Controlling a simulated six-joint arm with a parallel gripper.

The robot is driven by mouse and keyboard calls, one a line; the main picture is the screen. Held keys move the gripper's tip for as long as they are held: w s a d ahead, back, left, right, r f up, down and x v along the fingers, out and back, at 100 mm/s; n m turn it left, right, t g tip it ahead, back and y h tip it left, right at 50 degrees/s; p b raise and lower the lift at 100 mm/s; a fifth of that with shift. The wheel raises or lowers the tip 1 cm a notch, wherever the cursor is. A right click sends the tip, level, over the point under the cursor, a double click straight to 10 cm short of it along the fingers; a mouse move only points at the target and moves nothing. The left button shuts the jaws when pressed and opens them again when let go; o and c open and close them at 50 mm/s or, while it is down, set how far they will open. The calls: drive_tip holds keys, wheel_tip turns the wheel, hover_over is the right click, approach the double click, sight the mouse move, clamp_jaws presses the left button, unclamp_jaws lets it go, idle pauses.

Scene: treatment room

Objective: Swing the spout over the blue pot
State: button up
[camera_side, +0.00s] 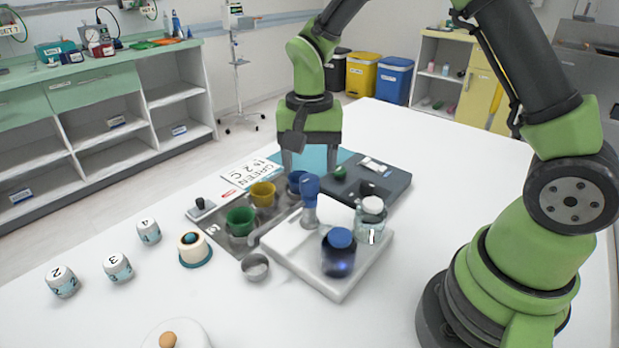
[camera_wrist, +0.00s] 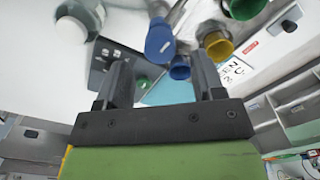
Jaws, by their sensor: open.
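A metal spout (camera_side: 272,226) reaches left from a tap with a blue handle (camera_side: 310,187). Its outer end is beside the green pot (camera_side: 240,222), in front of the pot row. The blue pot (camera_side: 296,184) is at the far end of that row, beyond the yellow pot (camera_side: 263,194), and is partly hidden by the tap. My gripper (camera_side: 309,165) is open and empty, behind the blue pot and tap. In the wrist view, the blue handle (camera_wrist: 160,42) and blue pot (camera_wrist: 180,69) show between and just beyond the fingers; contact is unclear.
A white tray (camera_side: 341,288) holds a dark blue-capped jar (camera_side: 339,256) and a clear jar (camera_side: 370,221). A dark case (camera_side: 391,187) lies behind. A metal cup (camera_side: 255,267) stands below the spout's end.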

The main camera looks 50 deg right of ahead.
sight(310, 178)
drive_tip(key=shift+f, duration=2.05)
clamp_jaws()
